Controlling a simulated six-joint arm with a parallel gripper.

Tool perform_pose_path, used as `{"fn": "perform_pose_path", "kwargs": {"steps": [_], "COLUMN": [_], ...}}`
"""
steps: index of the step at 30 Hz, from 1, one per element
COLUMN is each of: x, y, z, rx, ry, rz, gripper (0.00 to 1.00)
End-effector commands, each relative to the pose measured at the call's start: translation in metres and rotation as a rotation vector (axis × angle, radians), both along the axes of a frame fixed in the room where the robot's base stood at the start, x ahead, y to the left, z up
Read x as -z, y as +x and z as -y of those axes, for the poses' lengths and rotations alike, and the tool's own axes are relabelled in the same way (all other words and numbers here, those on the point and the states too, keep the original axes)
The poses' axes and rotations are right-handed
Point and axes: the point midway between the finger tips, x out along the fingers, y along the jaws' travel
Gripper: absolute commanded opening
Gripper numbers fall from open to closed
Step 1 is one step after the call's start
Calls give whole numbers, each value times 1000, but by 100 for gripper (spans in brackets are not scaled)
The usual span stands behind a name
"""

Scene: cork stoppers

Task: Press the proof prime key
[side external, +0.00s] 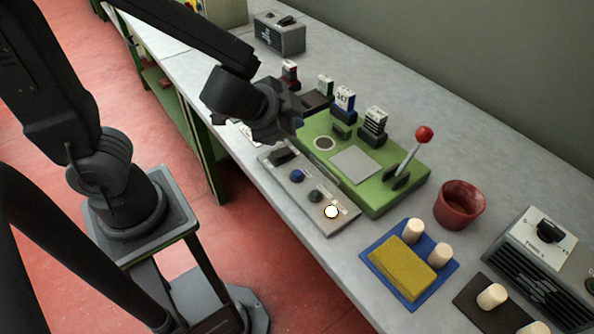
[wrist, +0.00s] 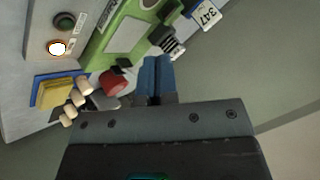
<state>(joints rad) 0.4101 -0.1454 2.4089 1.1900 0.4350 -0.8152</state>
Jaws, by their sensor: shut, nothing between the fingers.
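A grey key panel (side external: 318,221) lies along the front of the green machine (side external: 395,196). It carries a dark switch (side external: 279,156), a blue key (side external: 297,176), a dark green key (side external: 315,196) and a brightly lit white key (side external: 331,212). Their labels are too small to read, so I cannot tell which is the proof prime key. In the wrist view the lit key (wrist: 57,48) and the green key (wrist: 65,22) show at upper left. My gripper (wrist: 155,80) is shut and empty. In the side view it hangs by the machine's far left end, its fingertips unclear.
A lever with a red knob (side external: 424,134) rises from the machine's right end. A red cup (side external: 460,204) stands beside it. A blue tray (side external: 375,262) holds a yellow pad (side external: 404,266) and pale stoppers. Numbered blocks (side external: 345,100) stand behind the machine. A grey box (side external: 280,34) sits farther back.

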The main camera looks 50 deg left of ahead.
Motion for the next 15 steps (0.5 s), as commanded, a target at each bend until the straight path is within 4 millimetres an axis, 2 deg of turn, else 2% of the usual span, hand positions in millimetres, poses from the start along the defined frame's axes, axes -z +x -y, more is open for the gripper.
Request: {"fn": "perform_pose_path", "kwargs": {"steps": [5,15], "x": [9,10], "y": [5,5], "z": [13,13], "rx": [77,82], "ry": [11,11], "rz": [1,3], "gripper": [0,0]}}
